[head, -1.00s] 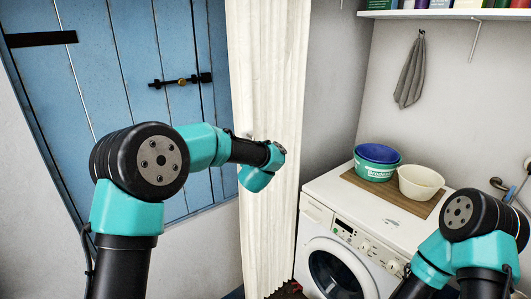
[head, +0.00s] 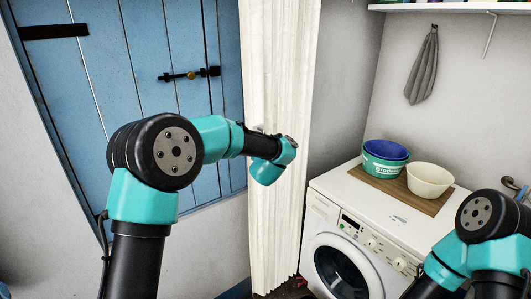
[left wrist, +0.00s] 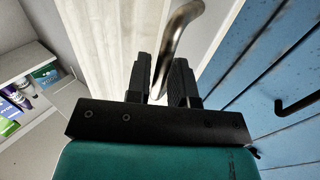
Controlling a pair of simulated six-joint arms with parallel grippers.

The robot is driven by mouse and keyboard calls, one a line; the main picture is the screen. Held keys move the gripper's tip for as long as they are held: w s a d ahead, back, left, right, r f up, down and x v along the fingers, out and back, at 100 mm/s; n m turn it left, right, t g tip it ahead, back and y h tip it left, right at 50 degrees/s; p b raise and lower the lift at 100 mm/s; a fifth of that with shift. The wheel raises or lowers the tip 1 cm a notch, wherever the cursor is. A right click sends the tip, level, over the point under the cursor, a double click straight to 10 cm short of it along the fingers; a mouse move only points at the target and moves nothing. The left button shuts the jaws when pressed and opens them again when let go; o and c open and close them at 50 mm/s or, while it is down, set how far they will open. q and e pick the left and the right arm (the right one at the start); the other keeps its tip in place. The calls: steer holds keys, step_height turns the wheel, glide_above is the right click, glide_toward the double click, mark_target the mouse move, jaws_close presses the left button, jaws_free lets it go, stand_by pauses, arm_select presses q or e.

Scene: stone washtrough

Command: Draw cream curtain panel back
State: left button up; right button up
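The cream curtain panel (head: 285,60) hangs in long vertical folds between the blue plank door and the washing machine. It also shows behind the fingers in the left wrist view (left wrist: 105,45). My left gripper (left wrist: 160,80) is at the panel's front, about mid-height in the head view, where my wrist hides its fingers. In the left wrist view a curved metal handle (left wrist: 179,38) runs down between the two fingers, which stand close on either side of it. Where the handle is fixed is hidden. My right arm is at the lower right of the head view; its gripper is out of sight.
The blue door (head: 150,110) with a black bolt (head: 190,74) is behind my left arm. A white washing machine (head: 345,200) stands right of the panel, bearing a wooden board with a green basin (head: 375,165) and a cream bowl (head: 429,179). A grey cloth (head: 423,68) hangs behind.

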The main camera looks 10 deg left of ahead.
arm_select(q)
steer(key=v, duration=1.7)
steer(key=s+a+f+m+g+h, duration=0.1)
steer(key=s+a+f+g+h, duration=0.1)
steer(key=f, duration=0.8)
steer(key=s+a+f+g+h, duration=0.1)
steer(key=a+f+g, duration=0.15)
steer(key=f, duration=0.65)
steer(key=s+a+f+m+g+h, duration=0.1)
steer(key=s+a+f+g+h, duration=0.15)
steer(key=f, duration=0.75)
steer(key=s+a+f+n+g+h, duration=0.1)
steer(key=s+f+g, duration=0.8)
steer(key=s+f, duration=0.9)
steer(key=s+a+h, duration=0.1)
steer(key=s+a, duration=0.1)
steer(key=s, duration=0.2)
steer(key=shift+f+g, duration=0.15)
steer(key=shift+g, duration=0.25)
steer(key=shift+c, duration=0.2)
